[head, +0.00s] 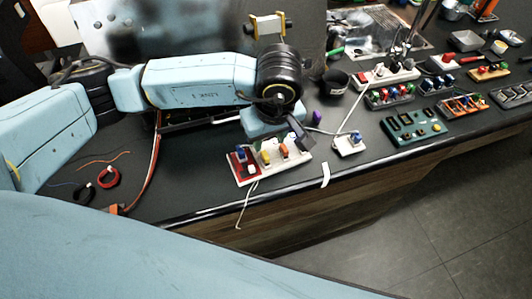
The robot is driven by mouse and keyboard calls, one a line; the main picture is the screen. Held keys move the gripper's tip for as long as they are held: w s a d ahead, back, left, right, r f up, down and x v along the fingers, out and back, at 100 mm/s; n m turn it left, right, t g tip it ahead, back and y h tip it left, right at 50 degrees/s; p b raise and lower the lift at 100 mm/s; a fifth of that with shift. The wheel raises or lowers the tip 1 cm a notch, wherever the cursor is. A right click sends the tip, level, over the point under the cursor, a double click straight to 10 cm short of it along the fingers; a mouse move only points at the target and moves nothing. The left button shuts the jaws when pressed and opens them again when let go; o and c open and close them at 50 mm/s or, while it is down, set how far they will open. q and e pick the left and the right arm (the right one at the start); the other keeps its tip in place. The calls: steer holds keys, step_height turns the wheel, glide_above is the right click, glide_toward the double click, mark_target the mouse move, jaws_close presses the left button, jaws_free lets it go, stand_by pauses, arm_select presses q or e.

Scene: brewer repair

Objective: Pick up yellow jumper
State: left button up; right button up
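A small yellow part (266,156), which looks like the yellow jumper, stands on a white board (292,162) near the front edge of the bench. An orange part (284,151) stands just right of it, and a blue part (241,155) is on the red section to its left. My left gripper (302,137) reaches in from the left and hangs over the right rear of the board, close to the small parts. Its fingers are dark and partly hidden, so I cannot tell their opening or any contact. My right gripper is not in view.
A small white block (349,145) with a cable sits right of the board. A green panel (417,131) and several component boards fill the right side. A black cup (335,83) stands behind. Red and black wire coils (107,178) lie left.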

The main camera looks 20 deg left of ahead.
mark_target(265, 155)
arm_select(q)
steer(key=shift+w+f, duration=0.15)
steer(key=shift+f, duration=0.85)
steer(key=shift+a+f+p, duration=0.2)
steer(key=shift+f+p, duration=0.1)
steer(key=shift+f, duration=0.3)
steer(key=f, duration=0.3)
steer(key=shift+w+a+f+p, duration=0.2)
steer(key=shift+a+f+p, duration=0.1)
steer(key=shift+a+p, duration=0.1)
steer(key=shift+f, duration=0.25)
steer(key=c, duration=0.7)
jaws_close()
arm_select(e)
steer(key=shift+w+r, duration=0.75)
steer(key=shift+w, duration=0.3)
